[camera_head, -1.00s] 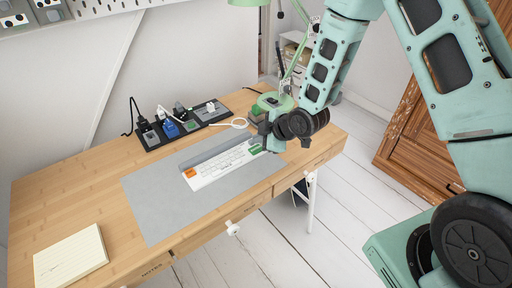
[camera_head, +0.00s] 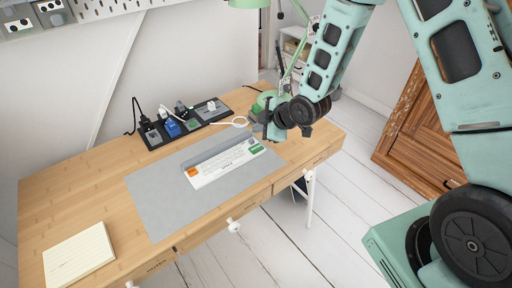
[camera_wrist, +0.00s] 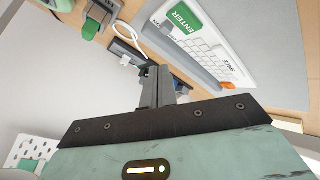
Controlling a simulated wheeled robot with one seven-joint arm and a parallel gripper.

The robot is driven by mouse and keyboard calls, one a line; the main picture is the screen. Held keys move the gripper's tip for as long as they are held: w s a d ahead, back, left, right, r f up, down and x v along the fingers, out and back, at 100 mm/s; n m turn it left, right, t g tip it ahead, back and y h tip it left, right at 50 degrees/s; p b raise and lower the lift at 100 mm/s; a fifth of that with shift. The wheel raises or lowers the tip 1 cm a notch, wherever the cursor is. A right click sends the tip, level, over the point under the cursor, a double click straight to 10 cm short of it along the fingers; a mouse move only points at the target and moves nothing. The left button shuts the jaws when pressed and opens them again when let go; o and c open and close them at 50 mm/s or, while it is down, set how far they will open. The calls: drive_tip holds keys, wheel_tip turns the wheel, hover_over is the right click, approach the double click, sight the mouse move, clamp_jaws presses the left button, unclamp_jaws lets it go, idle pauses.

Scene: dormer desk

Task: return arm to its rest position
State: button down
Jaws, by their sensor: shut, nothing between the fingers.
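My gripper (camera_head: 272,131) is above the back right part of the desk (camera_head: 75,190), near the green lamp's base. In the wrist view my gripper's fingers (camera_wrist: 157,88) are together with nothing between them. My arm reaches in from the right side of the head view. The white keyboard (camera_head: 222,166), with an orange key and a green key, lies on the grey mat (camera_head: 160,205), apart from my gripper. The keyboard also shows in the wrist view (camera_wrist: 205,45), where its green key reads ENTER.
A black power strip (camera_head: 155,139) with plugs runs along the desk's back. The green lamp (camera_head: 284,88) stands close to my gripper. A notepad (camera_head: 78,257) lies at the front left. A wooden door (camera_head: 425,150) is at the right. White floor (camera_head: 330,205) is free beside the desk.

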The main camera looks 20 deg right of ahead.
drive_tip(key=s+a+r+m+g+h, duration=0.1)
drive_tip(key=s+r, duration=0.4)
drive_tip(key=s, duration=0.5)
drive_tip(key=s+a+r+m+g+h, duration=0.1)
drive_tip(key=s+a+r+m+g, duration=0.2)
drive_tip(key=s+r, duration=0.3)
drive_tip(key=s+a+r+m+g+h, duration=0.2)
drive_tip(key=s+a+r+m+g, duration=0.1)
drive_tip(key=s, duration=1.3)
wheel_tip(320, 180, up, 3)
drive_tip(key=shift+s+f+g+p, duration=0.1)
drive_tip(key=shift+s+g+p, duration=0.2)
drive_tip(key=shift+g, duration=0.2)
